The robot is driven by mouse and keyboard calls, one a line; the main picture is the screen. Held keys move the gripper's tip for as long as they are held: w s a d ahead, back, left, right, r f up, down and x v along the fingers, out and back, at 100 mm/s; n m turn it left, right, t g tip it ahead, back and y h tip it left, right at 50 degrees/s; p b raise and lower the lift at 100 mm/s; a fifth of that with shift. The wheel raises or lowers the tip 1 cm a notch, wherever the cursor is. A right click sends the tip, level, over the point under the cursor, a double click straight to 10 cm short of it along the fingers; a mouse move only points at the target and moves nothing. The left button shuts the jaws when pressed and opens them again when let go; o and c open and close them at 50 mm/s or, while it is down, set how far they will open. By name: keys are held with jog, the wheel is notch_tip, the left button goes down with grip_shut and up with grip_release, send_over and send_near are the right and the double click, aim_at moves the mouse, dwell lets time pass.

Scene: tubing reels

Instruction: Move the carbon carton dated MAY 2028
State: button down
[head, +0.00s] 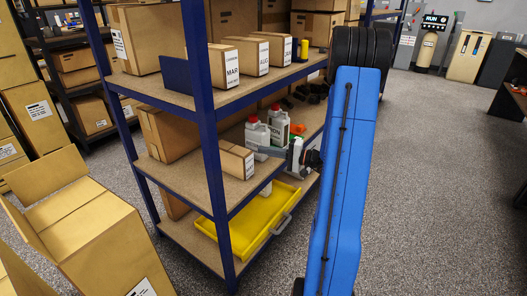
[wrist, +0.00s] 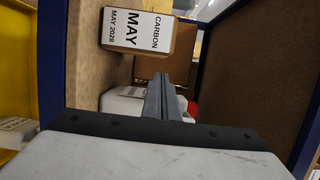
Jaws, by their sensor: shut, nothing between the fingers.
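The carbon carton (wrist: 138,31) shows in the upper part of the wrist view, its white label reading CARBON, MAY, MAY 2028, turned sideways. In the head view a brown carton with a white label (head: 234,158), apparently the same one, sits at the front of the middle shelf (head: 205,186). My gripper (wrist: 165,95) is shut and empty, with its fingers pointing into the shelf. In the head view my gripper (head: 268,151) is right of the carton, in front of the white bottles, apart from the carton as far as I can see.
White bottles with red caps (head: 257,134) stand behind my gripper; one bottle (wrist: 125,103) shows beyond the fingers. A yellow tray (head: 262,222) lies on the bottom shelf. Cartons labelled MAR (head: 223,66) and AUG (head: 249,54) stand above. A blue post (head: 206,125) is left of the carton.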

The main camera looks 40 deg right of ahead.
jog(key=shift+x, duration=3.9)
jog(key=shift+a, duration=0.1)
